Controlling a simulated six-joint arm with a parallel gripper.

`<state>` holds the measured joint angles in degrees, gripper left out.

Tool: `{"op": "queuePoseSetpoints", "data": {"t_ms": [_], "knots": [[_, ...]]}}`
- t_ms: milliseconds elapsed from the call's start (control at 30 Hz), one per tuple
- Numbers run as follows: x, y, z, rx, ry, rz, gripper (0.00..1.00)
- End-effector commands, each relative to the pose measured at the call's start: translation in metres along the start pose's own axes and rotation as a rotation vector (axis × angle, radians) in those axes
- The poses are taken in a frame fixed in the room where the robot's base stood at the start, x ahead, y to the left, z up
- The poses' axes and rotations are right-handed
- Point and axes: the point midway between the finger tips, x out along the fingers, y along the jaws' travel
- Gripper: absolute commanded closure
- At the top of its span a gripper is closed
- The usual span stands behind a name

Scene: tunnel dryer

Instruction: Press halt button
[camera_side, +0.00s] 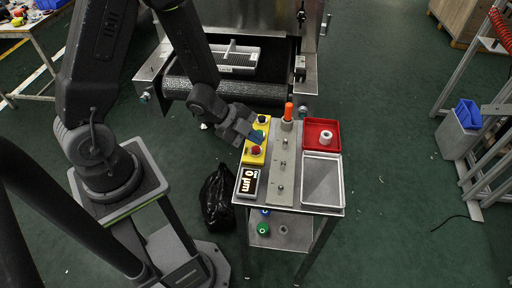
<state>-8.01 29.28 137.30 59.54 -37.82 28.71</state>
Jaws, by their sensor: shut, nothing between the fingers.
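A yellow control box (248,158) stands along the left edge of the small metal table. It has a red button (256,150) towards its near end, likely the halt button, and a dark button (262,118) at its far end. A greenish-blue part shows between them, partly hidden by my gripper. My gripper (259,139) is shut and empty, reaching in from the left over the middle of the box, just beyond the red button. I cannot tell whether its tips touch the box.
A display (248,182) reading 0 µm sits at the table's near left. The dryer belt (225,92) lies behind. A black bag (218,198) is on the floor.

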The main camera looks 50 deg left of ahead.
Motion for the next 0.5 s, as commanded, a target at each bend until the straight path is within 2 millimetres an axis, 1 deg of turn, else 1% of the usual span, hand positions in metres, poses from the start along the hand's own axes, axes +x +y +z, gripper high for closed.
{"op": "queuePoseSetpoints", "data": {"t_ms": [300,500], "knots": [[-0.022,-0.016,-0.017,0.005,0.002,-0.003,1.0],[-0.03,-0.022,-0.022,0.001,-0.001,-0.002,1.0]]}}
